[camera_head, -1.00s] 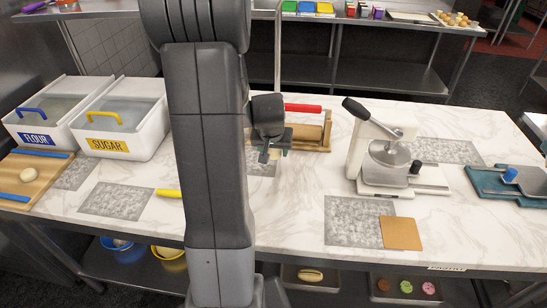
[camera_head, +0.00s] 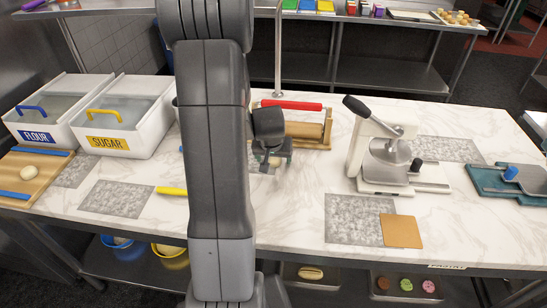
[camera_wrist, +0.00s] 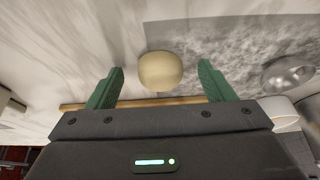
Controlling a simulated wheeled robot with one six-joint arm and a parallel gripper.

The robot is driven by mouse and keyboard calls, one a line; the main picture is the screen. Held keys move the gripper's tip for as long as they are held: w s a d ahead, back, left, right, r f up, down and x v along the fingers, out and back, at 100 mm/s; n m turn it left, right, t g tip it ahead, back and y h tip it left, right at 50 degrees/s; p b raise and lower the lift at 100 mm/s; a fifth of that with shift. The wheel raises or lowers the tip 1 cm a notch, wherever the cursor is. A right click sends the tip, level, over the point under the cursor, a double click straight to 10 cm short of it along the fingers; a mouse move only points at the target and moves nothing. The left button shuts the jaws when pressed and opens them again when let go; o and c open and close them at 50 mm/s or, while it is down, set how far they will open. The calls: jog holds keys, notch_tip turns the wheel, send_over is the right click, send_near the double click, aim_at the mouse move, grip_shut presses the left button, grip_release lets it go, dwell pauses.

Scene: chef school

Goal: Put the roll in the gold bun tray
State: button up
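A pale beige roll (camera_wrist: 160,71) lies on or just over the light worktop in the wrist view. My gripper (camera_wrist: 161,80), with green fingers, is open with one finger on each side of the roll and a gap on both sides. In the head view my gripper (camera_head: 268,165) is low over the worktop in front of the rolling-pin board, partly hidden by my arm. I cannot tell which thing is the gold bun tray. A tray holding a bun (camera_head: 310,273) shows on the lower shelf, and a tray of golden buns (camera_head: 456,19) stands at the back right.
The flour bin (camera_head: 45,108) and sugar bin (camera_head: 122,118) stand at the left. A red-handled rolling pin (camera_head: 290,105) lies behind my gripper. A press (camera_head: 388,160) stands to its right. A tan square (camera_head: 402,231) lies at the front. A metal bowl-like thing (camera_wrist: 288,75) shows at the right.

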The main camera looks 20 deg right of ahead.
jog(key=shift+r, duration=0.45)
jog(key=shift+o, duration=0.5)
jog(key=v, duration=1.1)
jog(key=w+d+r+g+y, duration=0.2)
jog(key=w+d+r+g, duration=0.1)
jog(key=w+r+g, duration=0.1)
notch_tip(320, 180, down, 8)
jog(key=shift+w+a+r+p, duration=0.1)
jog(key=shift+w+p, duration=0.05)
jog(key=shift+p, duration=0.7)
jog(key=shift+w+a+f+p, duration=0.15)
jog(key=shift+f+p, duration=0.25)
jog(key=shift+f, duration=1.05)
jog(key=shift+w+a+f+p, duration=0.15)
jog(key=shift+f+p, duration=0.25)
jog(key=shift+f, duration=1.05)
jog(key=shift+d, duration=0.1)
jog(key=c, duration=1.1)
